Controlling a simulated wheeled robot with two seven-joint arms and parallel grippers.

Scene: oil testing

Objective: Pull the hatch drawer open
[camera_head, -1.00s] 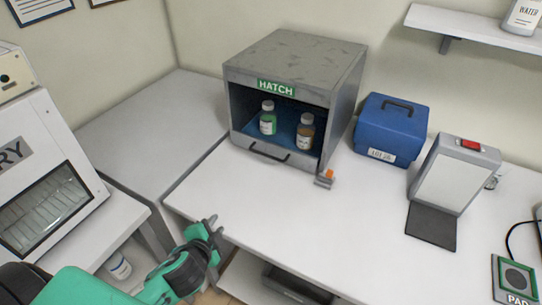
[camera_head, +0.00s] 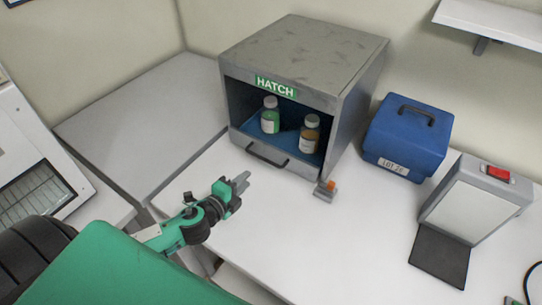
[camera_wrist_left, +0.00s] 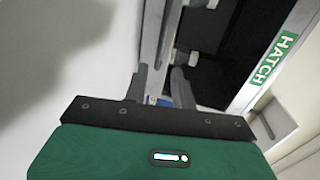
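The hatch (camera_head: 362,88) is a grey metal box with a green HATCH label (camera_head: 275,87) and an open front. Its drawer front (camera_head: 295,166) is a low grey panel flush with the box, with a dark bar handle (camera_head: 267,156). My right gripper is out of view.
A small orange-and-grey item (camera_head: 326,190) sits by the hatch's front right corner. A blue case (camera_head: 407,135) and a grey device with a red switch (camera_head: 466,200) stand to the right. The white table (camera_head: 350,250) is clear in front of the hatch.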

